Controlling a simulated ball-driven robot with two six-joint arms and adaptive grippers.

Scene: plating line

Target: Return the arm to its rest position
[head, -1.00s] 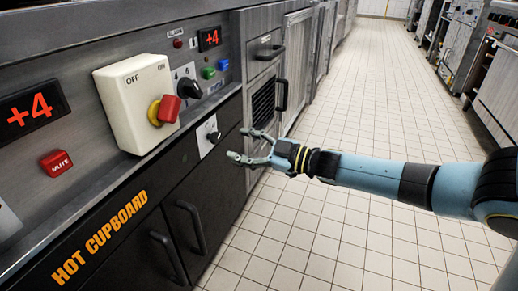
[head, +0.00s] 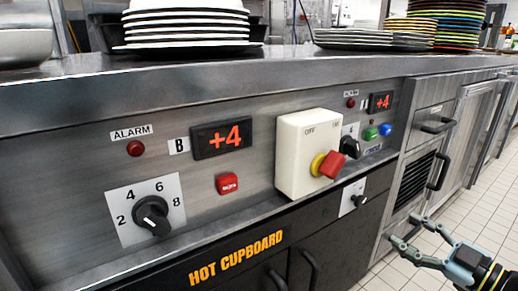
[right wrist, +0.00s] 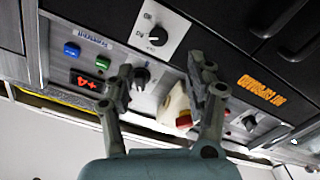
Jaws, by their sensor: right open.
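My right gripper (head: 405,236) is at the lower right of the head view, in front of the cupboard fronts and over the tiled floor. Its two fingers are spread apart and nothing is between them. In the right wrist view my right gripper (right wrist: 160,85) also shows open and empty, apart from the panel behind it. The wrist and part of the arm run off the lower right corner of the head view. My left gripper is not in view.
The control panel carries a cream switch box (head: 300,150) with a red handle (head: 331,164), a selector knob (head: 152,215) and a red mute button (head: 227,184). Stacked plates (head: 187,25) stand on the steel counter (head: 240,75). The tiled floor (head: 480,200) at right is clear.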

